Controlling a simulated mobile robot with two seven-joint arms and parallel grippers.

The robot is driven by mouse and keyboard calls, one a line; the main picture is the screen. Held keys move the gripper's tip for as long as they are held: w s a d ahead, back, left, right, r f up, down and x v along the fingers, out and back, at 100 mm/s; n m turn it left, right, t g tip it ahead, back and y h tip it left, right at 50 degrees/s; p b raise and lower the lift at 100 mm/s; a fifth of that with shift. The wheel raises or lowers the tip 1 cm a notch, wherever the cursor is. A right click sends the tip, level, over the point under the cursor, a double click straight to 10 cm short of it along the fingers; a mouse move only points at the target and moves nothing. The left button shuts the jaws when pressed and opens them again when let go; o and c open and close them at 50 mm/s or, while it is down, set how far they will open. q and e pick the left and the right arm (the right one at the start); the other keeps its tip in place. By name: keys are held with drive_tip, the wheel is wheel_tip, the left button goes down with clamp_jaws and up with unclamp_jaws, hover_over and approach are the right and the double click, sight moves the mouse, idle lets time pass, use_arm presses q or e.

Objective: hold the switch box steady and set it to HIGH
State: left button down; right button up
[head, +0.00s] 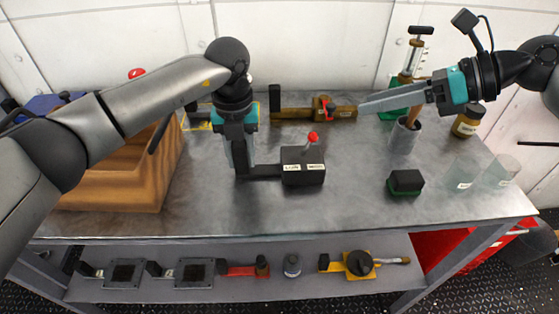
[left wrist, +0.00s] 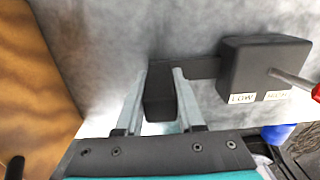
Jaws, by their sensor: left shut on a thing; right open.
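The black switch box (head: 303,172) stands on the grey bench, with LOW at the left of its front and HIGH at the right. Its short lever with a red knob (head: 313,137) stands over the top's right part; I cannot tell its exact setting. The box also shows in the left wrist view (left wrist: 250,65), the lever at the right edge. My left gripper (head: 240,170) is shut on the box's black grip block (left wrist: 159,92), left of the box. My right gripper (head: 362,106) is open and empty, apart from the box, up to its right.
A brass-coloured fixture (head: 290,114) lies behind the box. A grey cup (head: 404,138), a black-and-green block (head: 405,182) and clear beakers (head: 500,170) stand right. Bench in front of the box is clear.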

use_arm(q)
drive_tip(key=shift+c, duration=2.2)
unclamp_jaws()
